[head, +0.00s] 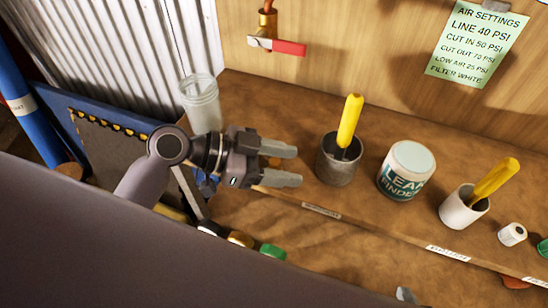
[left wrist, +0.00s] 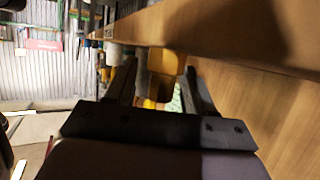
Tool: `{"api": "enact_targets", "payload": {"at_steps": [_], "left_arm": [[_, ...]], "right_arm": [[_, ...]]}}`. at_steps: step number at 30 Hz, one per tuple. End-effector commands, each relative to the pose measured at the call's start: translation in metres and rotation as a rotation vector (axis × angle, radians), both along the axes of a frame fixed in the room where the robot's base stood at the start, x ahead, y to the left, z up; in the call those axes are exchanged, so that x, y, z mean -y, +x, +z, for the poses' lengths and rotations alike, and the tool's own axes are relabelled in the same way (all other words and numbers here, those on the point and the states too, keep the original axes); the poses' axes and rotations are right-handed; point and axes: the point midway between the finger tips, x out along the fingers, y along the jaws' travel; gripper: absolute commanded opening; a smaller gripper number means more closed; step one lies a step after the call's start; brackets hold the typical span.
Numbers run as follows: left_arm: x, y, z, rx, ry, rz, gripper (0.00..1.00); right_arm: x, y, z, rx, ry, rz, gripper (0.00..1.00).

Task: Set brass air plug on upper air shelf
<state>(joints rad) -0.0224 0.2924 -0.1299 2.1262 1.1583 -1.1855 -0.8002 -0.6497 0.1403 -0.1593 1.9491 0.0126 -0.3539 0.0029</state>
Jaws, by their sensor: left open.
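My left gripper (head: 294,166) is open at the left part of the upper wooden shelf (head: 290,118), its fingers pointing right. A small brass-orange piece (head: 271,161), likely the brass air plug, shows partly behind and between the fingers. In the left wrist view, a brass-coloured block (left wrist: 167,62) lies between the open fingers of the left gripper (left wrist: 160,75). I cannot tell whether it touches the shelf or the fingers. My right gripper is in neither view.
On the shelf stand a clear jar (head: 201,105), a grey cup (head: 338,168) with a yellow-handled tool, a leak finder tub (head: 405,172) and a white cup (head: 461,212). Several caps, including a green one (head: 272,251), sit below the front edge. A red-handled valve (head: 277,46) is above.

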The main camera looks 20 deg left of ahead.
Motion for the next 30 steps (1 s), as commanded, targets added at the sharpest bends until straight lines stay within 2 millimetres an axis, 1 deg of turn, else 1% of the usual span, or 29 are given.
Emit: {"api": "enact_targets", "payload": {"at_steps": [5, 7, 11, 18, 21, 25, 30], "left_arm": [[0.000, 0.000, 0.004, 0.000, -0.001, 0.000, 0.53], [-0.006, -0.003, 0.004, 0.000, 0.002, 0.001, 0.53], [-0.024, -0.011, 0.011, 0.000, 0.006, 0.001, 0.53], [-0.066, -0.030, 0.030, 0.000, 0.005, 0.002, 0.53], [-0.079, -0.037, 0.037, 0.000, 0.004, -0.001, 0.53], [-0.092, -0.043, 0.043, -0.001, 0.002, 0.001, 0.53], [-0.099, -0.047, 0.047, 0.000, 0.000, -0.001, 0.53]], "right_arm": [[0.000, 0.000, 0.004, 0.000, 0.000, 0.000, 0.00], [0.000, 0.000, 0.001, 0.001, 0.000, 0.000, 0.00], [0.000, 0.000, -0.001, 0.001, 0.000, 0.000, 0.00], [0.000, 0.000, -0.006, 0.001, 0.000, 0.000, 0.00], [0.000, 0.000, -0.008, 0.001, 0.000, 0.000, 0.00], [0.000, 0.000, -0.009, 0.000, 0.001, -0.001, 0.00], [0.000, 0.000, -0.010, -0.001, 0.001, -0.001, 0.00]]}}
